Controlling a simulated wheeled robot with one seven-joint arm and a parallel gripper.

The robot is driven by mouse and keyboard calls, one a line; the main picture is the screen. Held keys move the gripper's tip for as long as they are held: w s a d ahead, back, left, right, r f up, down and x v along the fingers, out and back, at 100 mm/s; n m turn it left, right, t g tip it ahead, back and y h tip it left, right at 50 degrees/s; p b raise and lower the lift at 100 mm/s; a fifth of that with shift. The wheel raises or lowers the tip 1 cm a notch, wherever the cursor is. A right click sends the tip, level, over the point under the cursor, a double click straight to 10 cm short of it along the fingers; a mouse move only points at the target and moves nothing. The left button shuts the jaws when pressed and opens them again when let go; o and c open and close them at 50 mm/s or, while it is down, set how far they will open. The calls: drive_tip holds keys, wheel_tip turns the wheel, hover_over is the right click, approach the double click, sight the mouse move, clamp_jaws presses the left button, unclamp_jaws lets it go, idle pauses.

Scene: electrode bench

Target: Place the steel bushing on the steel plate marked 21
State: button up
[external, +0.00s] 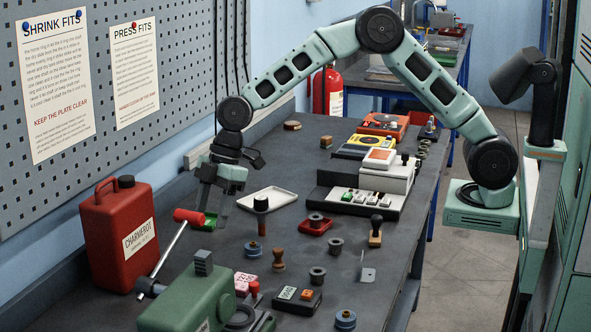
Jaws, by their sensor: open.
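Several small dark grey spool-shaped pieces could be the steel bushing. One (335,246) stands on the bench right of centre, another (317,276) stands nearer the camera, and a third (317,221) sits in a red tray (304,230). I cannot tell which is steel. I cannot make out a plate marked 21; small pink-and-white blocks (245,283) with red marks lie near the green machine, their numbers unclear. My gripper (218,205) points down at the bench's left side, open and apart from these spools. A green item (207,221) shows at its fingertips; contact is unclear.
A red can (121,235) and a green press (190,300) with a red-ended lever crowd the left front. Small gaps of bare bench lie between items.

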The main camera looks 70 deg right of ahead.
drive_tip(key=s+d+r+m+g+h, duration=0.1)
drive_tip(key=s+r, duration=0.1)
drive_tip(key=s, duration=0.8)
drive_tip(key=s+d+r+m+h, duration=0.1)
drive_tip(key=s+r, duration=0.1)
drive_tip(key=s, duration=0.9)
drive_tip(key=s+d+m, duration=0.2)
drive_tip(key=s+d, duration=0.2)
drive_tip(key=s, duration=0.4)
drive_tip(key=s+d+f+m+h, duration=0.1)
drive_tip(key=s+d, duration=0.4)
drive_tip(key=s, duration=0.3)
drive_tip(key=shift+s+f+m+g+h, duration=0.15)
drive_tip(key=shift+s+m+g+h, duration=0.15)
drive_tip(key=shift+s+m, duration=0.1)
